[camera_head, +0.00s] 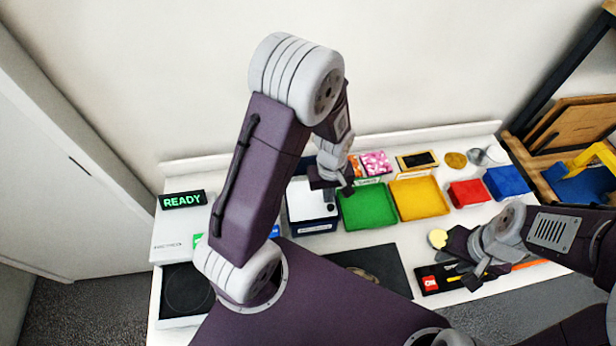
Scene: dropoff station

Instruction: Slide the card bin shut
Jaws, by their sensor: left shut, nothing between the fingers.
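A dark blue bin with a white top (299,202) and a label on its front stands left of the green tray; it may be the card bin. My left gripper (332,193) is shut and empty, over this bin's right side. The arm hides part of the bin, and I cannot tell whether they touch.
Green (366,207), yellow (419,197), red (468,194) and blue (506,182) trays line the white counter. A black mat (385,262) lies in front. A black case with a red label (430,283) is near my right gripper. A wooden shelf (575,125) is at right.

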